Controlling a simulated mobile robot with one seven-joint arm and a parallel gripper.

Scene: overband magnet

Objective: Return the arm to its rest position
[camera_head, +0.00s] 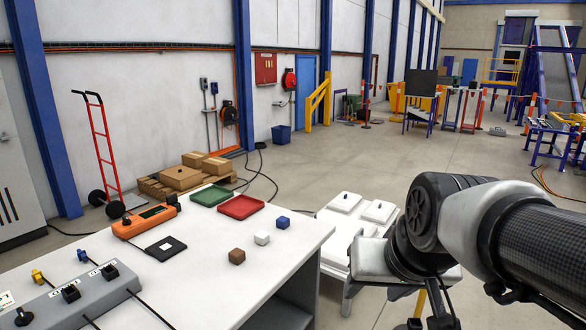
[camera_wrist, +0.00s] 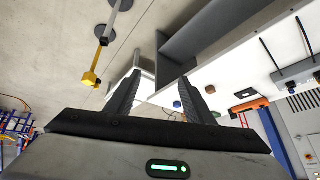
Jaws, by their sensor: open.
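My arm (camera_head: 470,225) reaches in from the right edge of the head view, bent at a dark joint beside the white table. My gripper is hidden below or behind the arm in the head view. In the wrist view my gripper (camera_wrist: 165,92) shows two dark fingers spread apart with nothing between them. The white table (camera_head: 190,290) is to the left of the arm.
A green tray (camera_head: 210,195), a red tray (camera_head: 241,207), an orange device (camera_head: 145,220) and a grey switch box (camera_head: 75,298) are on the table. A low white bench with pads (camera_head: 343,202) stands close behind my arm. Open floor lies beyond.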

